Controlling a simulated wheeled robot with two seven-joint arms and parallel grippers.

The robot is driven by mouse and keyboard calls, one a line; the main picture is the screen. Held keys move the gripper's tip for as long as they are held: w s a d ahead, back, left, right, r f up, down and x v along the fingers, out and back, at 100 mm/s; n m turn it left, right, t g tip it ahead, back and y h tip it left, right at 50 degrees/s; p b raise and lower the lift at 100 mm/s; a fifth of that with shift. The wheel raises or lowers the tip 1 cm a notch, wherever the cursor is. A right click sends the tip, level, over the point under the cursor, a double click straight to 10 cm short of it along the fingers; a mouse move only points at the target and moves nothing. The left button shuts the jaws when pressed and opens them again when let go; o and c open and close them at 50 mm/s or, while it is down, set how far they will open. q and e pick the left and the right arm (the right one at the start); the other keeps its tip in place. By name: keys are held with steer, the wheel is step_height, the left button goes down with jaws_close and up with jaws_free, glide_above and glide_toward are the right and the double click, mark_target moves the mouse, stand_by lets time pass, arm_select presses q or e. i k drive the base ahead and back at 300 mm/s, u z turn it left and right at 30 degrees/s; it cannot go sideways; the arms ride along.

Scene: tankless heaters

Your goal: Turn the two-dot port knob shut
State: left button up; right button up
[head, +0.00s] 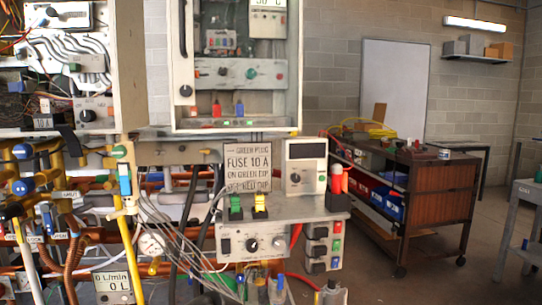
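I cannot pick out the two-dot port knob for certain, because any dot marks are too small to read. Candidate knobs at the left are an upper blue knob (22,151), a lower blue knob (22,187) and a green knob (119,152), among copper pipes and hoses. A grey control box (232,246) in the lower middle carries a black knob (252,245). A boxed panel at the upper left has another black knob (88,115). Neither of my grippers can be made out in the head view.
Hoses and cables crowd the front. A brown wheeled cart (436,205) stands right, with open floor (435,280) before it.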

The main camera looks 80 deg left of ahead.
mark_target(108, 185)
steer(key=u, duration=5.25)
steer(key=i, duration=2.65)
steer(key=z, duration=2.65)
